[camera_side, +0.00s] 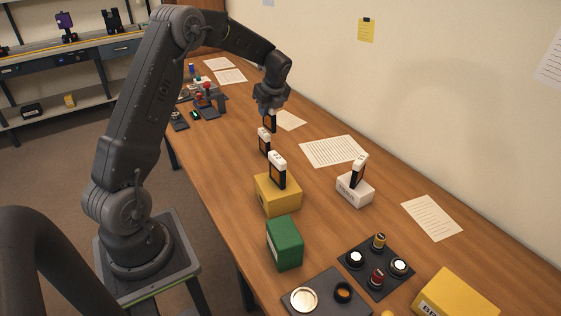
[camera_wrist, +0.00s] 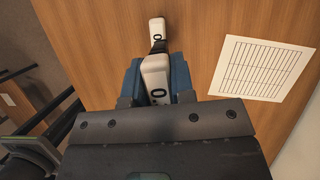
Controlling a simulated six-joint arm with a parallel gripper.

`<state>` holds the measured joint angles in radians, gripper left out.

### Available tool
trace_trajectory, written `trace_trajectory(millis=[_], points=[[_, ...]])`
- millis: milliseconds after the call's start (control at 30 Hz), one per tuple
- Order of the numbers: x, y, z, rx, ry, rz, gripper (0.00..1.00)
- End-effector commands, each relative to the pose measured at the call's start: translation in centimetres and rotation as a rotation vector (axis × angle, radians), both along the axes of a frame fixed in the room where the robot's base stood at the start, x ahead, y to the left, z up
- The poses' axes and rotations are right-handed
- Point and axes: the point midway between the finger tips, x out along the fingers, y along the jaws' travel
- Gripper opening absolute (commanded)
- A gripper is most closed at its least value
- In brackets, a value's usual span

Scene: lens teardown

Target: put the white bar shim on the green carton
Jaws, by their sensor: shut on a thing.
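My gripper (camera_side: 270,108) is above the far part of the table, shut on a white-topped piece whose dark body with an orange face (camera_side: 269,123) hangs below the jaws. Its white top (camera_wrist: 155,76), with a dark oval mark, shows between the fingers in the wrist view. Similar white-topped pieces stand just below it (camera_side: 264,140), on the yellow carton (camera_side: 279,197) and on the white carton (camera_side: 352,191). I cannot tell by name which is the white bar shim. The green carton (camera_side: 285,243) stands nearer the camera, its top bare.
A dark tray (camera_side: 375,268) with several small round parts and another dark tray (camera_side: 322,296) lie near the front. A large yellow box (camera_side: 455,297) is at front right. A paper sheet (camera_side: 333,151) lies along the wall side; it also shows in the wrist view (camera_wrist: 262,68).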

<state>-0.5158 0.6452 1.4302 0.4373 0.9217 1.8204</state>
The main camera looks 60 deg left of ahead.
Motion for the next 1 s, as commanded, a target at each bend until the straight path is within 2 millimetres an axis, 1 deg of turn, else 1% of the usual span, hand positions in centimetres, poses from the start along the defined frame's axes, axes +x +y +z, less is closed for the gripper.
trace_trajectory(millis=[67,167,267,333,400,467,500,567,600,667,700,800,900,1000], points=[[-0.1,-0.5,0.4,0.0,-0.001,-0.002,0.0],[-0.5,-2.3,1.5,-0.001,-0.004,-0.007,0.0],[-1.6,-5.4,3.3,-0.002,-0.005,-0.012,0.0],[-2.8,-8.1,4.7,-0.004,-0.006,-0.015,0.0],[-4.3,-10.8,5.9,-0.005,-0.005,-0.017,0.0],[-5.9,-13.0,6.9,-0.006,-0.005,-0.018,0.0],[-6.9,-14.4,7.4,-0.006,-0.005,-0.02,0.0],[-8.7,-16.4,8.1,-0.006,-0.005,-0.023,0.0],[-10.0,-17.6,8.5,-0.006,-0.004,-0.023,0.0],[-11.8,-19.2,8.9,-0.005,-0.004,-0.024,0.0],[-13.0,-20.2,9.1,-0.005,-0.003,-0.024,0.0],[-15.7,-22.1,9.4,-0.003,-0.003,-0.026,0.0],[-17.8,-23.2,9.4,-0.001,-0.001,-0.026,0.0],[-19.2,-23.9,9.4,0.001,-0.002,-0.026,0.0]])
